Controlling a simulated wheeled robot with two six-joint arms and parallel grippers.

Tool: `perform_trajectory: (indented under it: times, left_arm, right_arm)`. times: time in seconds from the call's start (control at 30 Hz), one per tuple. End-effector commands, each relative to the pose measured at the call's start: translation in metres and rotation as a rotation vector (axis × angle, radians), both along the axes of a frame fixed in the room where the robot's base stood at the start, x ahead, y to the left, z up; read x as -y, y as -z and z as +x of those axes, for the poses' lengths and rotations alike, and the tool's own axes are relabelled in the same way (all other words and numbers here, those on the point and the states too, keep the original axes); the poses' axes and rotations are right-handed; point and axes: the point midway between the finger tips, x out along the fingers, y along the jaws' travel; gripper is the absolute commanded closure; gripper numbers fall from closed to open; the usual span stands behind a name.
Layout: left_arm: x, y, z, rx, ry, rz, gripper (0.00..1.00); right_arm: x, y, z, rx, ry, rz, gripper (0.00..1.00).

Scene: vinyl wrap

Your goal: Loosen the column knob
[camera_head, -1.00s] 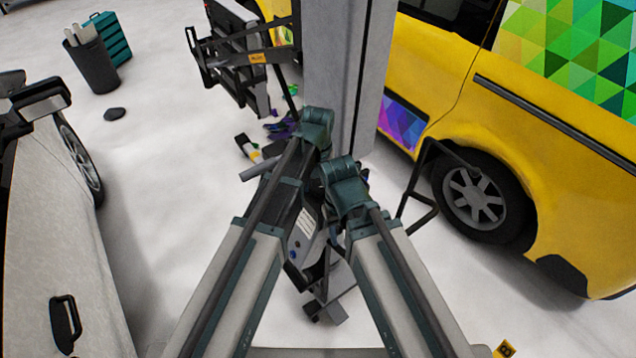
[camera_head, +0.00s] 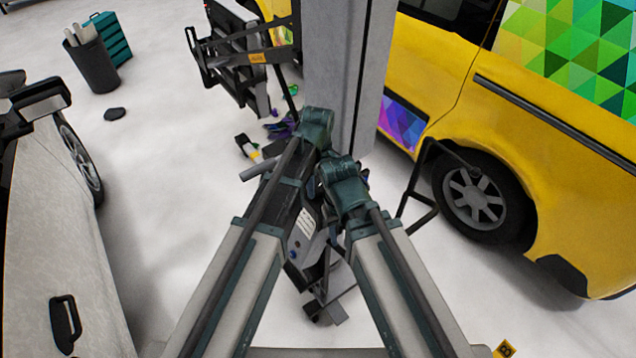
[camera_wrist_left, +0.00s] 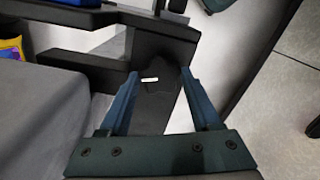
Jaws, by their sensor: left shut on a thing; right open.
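The left wrist view shows a dark column with a horizontal arm (camera_wrist_left: 165,45). A dark knob-like part (camera_wrist_left: 158,86) with a small white mark sits on it, between the teal fingers of my left gripper (camera_wrist_left: 160,78). The left gripper is shut on this knob, with a finger on each side. In the head view my left gripper (camera_head: 316,128) is higher, by the grey pillar, its fingers hidden behind the wrist. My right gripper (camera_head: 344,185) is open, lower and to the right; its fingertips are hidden. The column and knob are not clear in the head view.
A grey pillar (camera_head: 338,75) stands just beyond the grippers. A yellow van (camera_head: 500,140) stands to the right, a light-coloured car (camera_head: 50,230) to the left. A dark rack (camera_head: 240,60) is behind. Small items (camera_head: 280,127) lie on the floor. A dark bin (camera_head: 92,65) stands farther back.

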Motion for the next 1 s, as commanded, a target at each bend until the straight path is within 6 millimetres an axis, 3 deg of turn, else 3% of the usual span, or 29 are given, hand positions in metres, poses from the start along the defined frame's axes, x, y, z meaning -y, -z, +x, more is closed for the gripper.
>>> perform_trajectory:
  times: [0.4,1.0]
  left_arm:
    - [0.0000,0.0001,-0.0002,0.000,-0.188,0.000,0.91]
    - [0.0000,0.0001,-0.0002,0.000,-0.221,0.000,0.91]
  right_arm:
    - [0.0000,0.0001,0.0000,0.000,0.000,0.000,0.50]
    - [0.0000,0.0001,0.0000,0.000,0.000,0.000,0.50]
